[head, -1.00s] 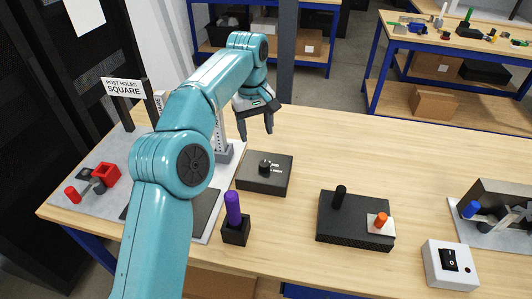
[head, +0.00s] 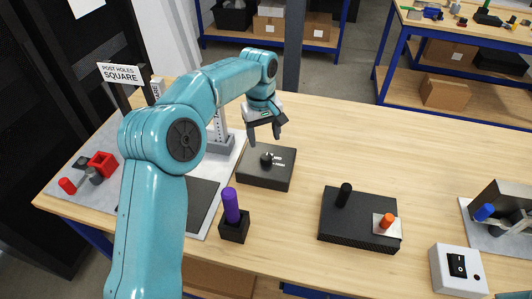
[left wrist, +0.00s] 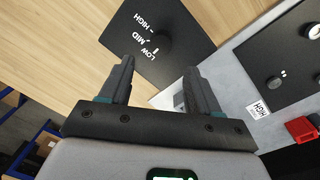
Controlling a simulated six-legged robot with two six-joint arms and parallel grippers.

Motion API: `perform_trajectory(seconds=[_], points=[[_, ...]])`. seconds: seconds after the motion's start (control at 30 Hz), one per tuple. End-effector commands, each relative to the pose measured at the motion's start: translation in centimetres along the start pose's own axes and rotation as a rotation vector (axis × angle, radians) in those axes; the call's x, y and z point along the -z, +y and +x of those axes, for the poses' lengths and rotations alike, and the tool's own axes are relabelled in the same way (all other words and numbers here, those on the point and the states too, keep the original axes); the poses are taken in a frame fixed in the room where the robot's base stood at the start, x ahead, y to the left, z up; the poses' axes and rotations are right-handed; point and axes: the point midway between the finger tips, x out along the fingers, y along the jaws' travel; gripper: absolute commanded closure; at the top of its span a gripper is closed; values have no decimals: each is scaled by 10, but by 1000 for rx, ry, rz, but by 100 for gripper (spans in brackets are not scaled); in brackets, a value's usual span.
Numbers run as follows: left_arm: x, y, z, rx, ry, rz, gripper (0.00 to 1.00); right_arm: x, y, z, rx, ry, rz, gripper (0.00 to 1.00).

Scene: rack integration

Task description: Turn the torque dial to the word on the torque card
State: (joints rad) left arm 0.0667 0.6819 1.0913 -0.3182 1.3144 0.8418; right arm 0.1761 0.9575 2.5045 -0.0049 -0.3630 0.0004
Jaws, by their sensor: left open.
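The torque dial is a dark knob (head: 267,159) on a black box (head: 251,176) in the middle of the table. In the left wrist view the knob (left wrist: 163,42) shows beside the white words LOW, MID and HIGH; its pointing direction is unclear. A small white card (left wrist: 259,110) reading HIGH lies on the grey mat in the left wrist view. My left gripper (head: 265,138) is open and empty, fingers down, above the far edge of the box. It is apart from the knob. My right gripper is not in view.
A purple peg (head: 231,205) stands in a black block in front of the box. A black perforated block (head: 355,228) with black and orange pegs and a white switch box (head: 459,270) are to the right. A POST HOLES SQUARE sign (head: 120,74) stands at left. Table behind the dial is clear.

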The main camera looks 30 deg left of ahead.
Motion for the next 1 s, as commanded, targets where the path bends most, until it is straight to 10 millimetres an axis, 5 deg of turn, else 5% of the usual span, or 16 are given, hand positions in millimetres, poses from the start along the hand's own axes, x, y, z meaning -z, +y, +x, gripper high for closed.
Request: perform_trajectory(seconds=[0.33, 0.77, 0.93, 1.0], points=[[2, 1, 65, 3, -1, 0, 38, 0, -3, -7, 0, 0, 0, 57], [3, 2, 78, 1, 0, 0, 38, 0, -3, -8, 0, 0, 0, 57], [3, 2, 78, 1, 0, 0, 93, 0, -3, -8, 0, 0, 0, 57], [3, 2, 78, 0, 1, 0, 94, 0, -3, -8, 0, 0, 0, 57]])
